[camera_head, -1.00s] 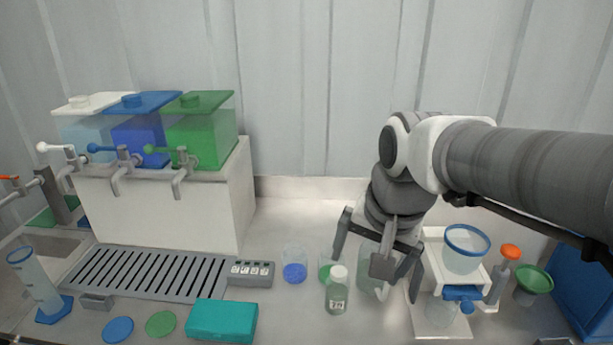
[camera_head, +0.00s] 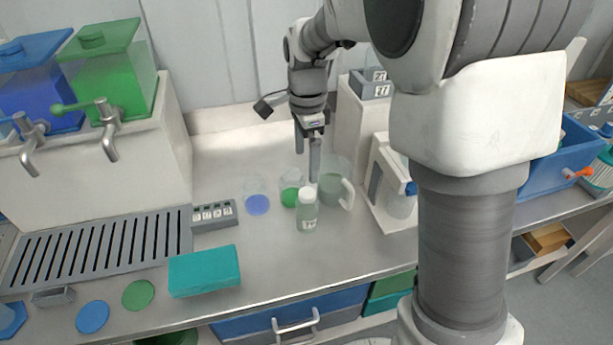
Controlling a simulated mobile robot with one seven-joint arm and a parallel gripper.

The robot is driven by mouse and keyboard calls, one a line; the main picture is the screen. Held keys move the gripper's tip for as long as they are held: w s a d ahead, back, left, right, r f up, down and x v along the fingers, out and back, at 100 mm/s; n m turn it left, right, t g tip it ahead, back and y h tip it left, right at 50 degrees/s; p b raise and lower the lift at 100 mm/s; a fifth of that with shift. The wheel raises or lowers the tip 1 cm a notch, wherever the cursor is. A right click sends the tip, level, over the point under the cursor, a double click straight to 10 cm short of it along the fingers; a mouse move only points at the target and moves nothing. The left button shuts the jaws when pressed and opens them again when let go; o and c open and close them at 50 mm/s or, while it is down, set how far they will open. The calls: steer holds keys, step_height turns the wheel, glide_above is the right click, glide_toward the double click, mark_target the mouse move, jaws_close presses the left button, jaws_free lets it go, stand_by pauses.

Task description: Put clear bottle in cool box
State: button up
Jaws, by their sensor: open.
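The clear bottle (camera_head: 307,218) has a white cap and a small label. It stands upright on the grey bench in the head view, in front of the green-filled beaker and the clear jug. My gripper (camera_head: 308,165) points down just above and behind the bottle's cap, seen nearly edge-on. It is open and the bottle is not between its fingers. Whether a fingertip touches any glassware I cannot tell. A blue box (camera_head: 562,172) with an orange catch at the right looks like the cool box. My arm hides part of it.
Beakers with blue (camera_head: 257,203) and green (camera_head: 290,196) contents and a clear jug (camera_head: 335,188) crowd the bottle. A white stand (camera_head: 392,215) is at its right. A teal box (camera_head: 204,270) lies front left. Bench front is clear beside the bottle.

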mark_target(307, 209)
steer(key=shift+m, duration=0.4)
steer(key=f, duration=1.8)
steer(key=shift+w+d+f, duration=0.1)
steer(key=shift+w, duration=0.2)
steer(key=c, duration=1.6)
